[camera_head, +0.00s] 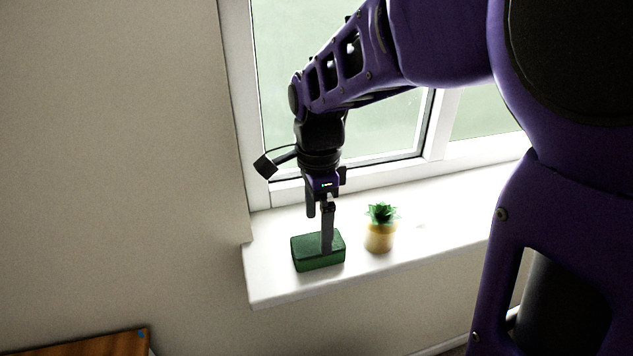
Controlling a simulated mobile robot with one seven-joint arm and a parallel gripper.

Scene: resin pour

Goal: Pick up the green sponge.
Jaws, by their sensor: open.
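The green sponge (318,262) is a dark green block lying flat on the white windowsill, near its left end. My gripper (326,250) points down at it from above. The near finger overlaps the sponge's top and right part in the picture. The jaws are open. The far finger is mostly hidden, so I cannot tell whether the fingers touch the sponge or straddle it.
A small potted succulent (380,236) in a yellowish pot stands on the windowsill (440,219) just right of the sponge. The window frame (400,172) rises behind. A wooden surface (95,343) shows at the lower left. The sill is mostly clear farther right.

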